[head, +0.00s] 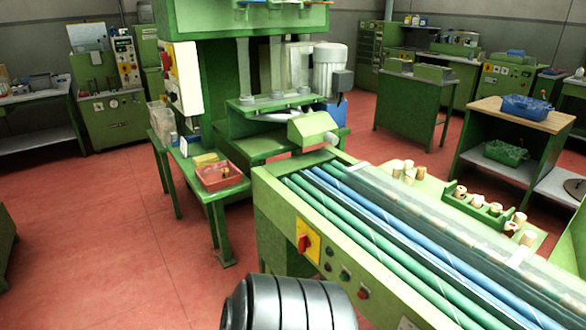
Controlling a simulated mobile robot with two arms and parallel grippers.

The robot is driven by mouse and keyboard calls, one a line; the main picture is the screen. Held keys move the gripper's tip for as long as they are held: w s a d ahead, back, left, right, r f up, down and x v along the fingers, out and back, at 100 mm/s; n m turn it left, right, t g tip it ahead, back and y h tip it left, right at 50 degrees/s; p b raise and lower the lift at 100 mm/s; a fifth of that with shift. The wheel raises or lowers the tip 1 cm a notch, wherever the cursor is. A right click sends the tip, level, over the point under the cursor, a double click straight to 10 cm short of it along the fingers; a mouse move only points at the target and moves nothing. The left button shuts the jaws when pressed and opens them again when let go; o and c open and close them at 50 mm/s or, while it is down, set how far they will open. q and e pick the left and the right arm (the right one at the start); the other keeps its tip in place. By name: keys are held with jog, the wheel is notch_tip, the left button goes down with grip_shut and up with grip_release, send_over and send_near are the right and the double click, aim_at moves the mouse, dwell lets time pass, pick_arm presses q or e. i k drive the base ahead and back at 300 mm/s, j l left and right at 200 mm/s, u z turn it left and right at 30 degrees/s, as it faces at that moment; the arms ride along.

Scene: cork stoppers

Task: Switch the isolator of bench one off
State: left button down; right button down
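A red rotary isolator handle (304,243) sits on a yellow plate on the front side of the near green bench (272,212). Several small push buttons (345,275) are in a row to its right. The handle looks about upright, but I cannot tell its exact setting. A second red and yellow switch (167,62) is on the grey cabinet of the green press behind. No bench number is readable. Neither of my grippers is in view.
Green and blue rollers (380,215) run along the near bench, with cork stoppers (409,173) behind them. A red tray (219,176) stands on a small green table at the left. A dark ribbed cylinder, probably mine, fills the bottom centre. The red floor at left is clear.

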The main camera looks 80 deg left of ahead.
aim_at(303, 241)
jog(key=u, duration=2.6)
